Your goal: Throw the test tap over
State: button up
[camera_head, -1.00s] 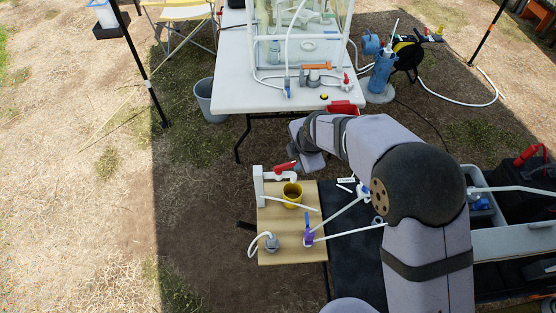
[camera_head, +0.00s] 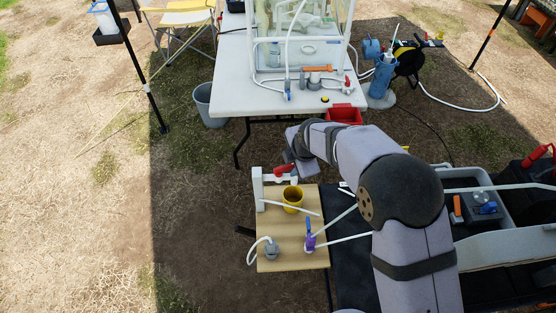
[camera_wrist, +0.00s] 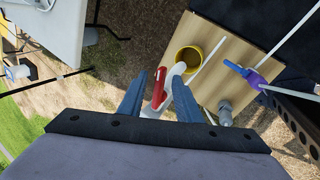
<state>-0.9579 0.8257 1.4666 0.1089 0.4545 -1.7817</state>
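A white tap with a red lever (camera_head: 285,169) is mounted on a white stand (camera_head: 258,188) at the far left corner of a wooden board (camera_head: 283,233). A yellow cup (camera_head: 293,199) stands beside it on the board. My gripper (camera_head: 292,166) is at the tap and partly hides it. In the wrist view my gripper (camera_wrist: 158,88) is open, with its two blue fingers apart. The red lever (camera_wrist: 160,82) and white pipe appear between the fingertips; I cannot tell whether they touch. A second valve, purple with a blue handle (camera_head: 309,233), is at the board's right side.
A grey fitting with a white hose (camera_head: 271,249) sits at the board's front left. A white table (camera_head: 232,85) with a clear box stands behind. A grey bucket (camera_head: 204,103) is on the ground. Ground left of the board is open.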

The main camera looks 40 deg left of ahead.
grip_shut()
jog(key=shift+s+d+r+m+p, duration=0.1)
jog(key=shift+s+d+m+p, duration=0.1)
jog(key=shift+m+p, duration=0.4)
jog(key=shift+s+f+m+t+h+b, duration=0.25)
jog(key=shift+m+t+b, duration=0.2)
jog(key=shift+m, duration=0.25)
jog(key=shift+d+r+m, duration=0.1)
jog(key=shift+d+m, duration=0.1)
jog(key=shift+m, duration=0.2)
grip_release()
